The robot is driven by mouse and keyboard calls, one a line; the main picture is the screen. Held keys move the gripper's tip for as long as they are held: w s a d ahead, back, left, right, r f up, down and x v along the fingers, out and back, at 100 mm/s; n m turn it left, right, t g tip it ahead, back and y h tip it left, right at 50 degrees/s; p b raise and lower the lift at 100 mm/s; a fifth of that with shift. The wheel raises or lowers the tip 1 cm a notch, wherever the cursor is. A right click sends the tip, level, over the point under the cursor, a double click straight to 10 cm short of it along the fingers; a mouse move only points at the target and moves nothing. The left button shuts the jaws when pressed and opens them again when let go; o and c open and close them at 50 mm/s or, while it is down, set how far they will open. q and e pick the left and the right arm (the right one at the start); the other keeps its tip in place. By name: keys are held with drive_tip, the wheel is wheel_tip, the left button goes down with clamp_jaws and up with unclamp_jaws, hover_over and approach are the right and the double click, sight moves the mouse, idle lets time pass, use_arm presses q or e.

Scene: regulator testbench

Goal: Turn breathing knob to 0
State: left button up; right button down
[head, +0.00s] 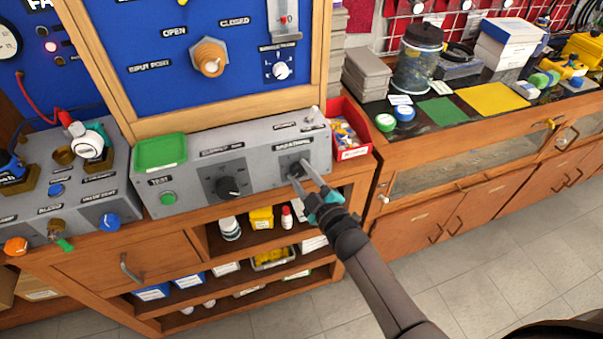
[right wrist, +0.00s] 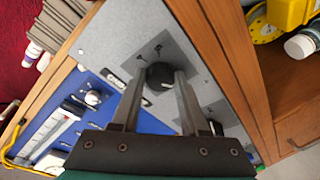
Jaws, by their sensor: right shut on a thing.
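The breathing knob (head: 297,170) is a small black knob on a dark square plate at the right part of the grey sloped panel (head: 258,142). In the right wrist view the black knob (right wrist: 160,76) sits between my two fingertips. My right gripper (head: 306,176) reaches in from the lower right and is shut on this knob. Its fingers partly cover the knob in the head view. The scale around the knob is too small to read. My left gripper is not in view.
A larger black knob (head: 229,187) and a green button (head: 168,198) are on the same panel. A green tray (head: 160,152) lies on its top left. A red bin (head: 348,131) stands close to the right. The blue board (head: 150,60) rises behind.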

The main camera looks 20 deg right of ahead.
idle(0.5)
drive_tip(key=shift+c, duration=2.1)
unclamp_jaws()
drive_tip(key=shift+s, duration=0.1)
drive_tip(key=s+d+r+p, duration=0.1)
drive_tip(key=s+d, duration=0.1)
drive_tip(key=s, duration=1.2)
drive_tip(key=shift+s+d, duration=0.4)
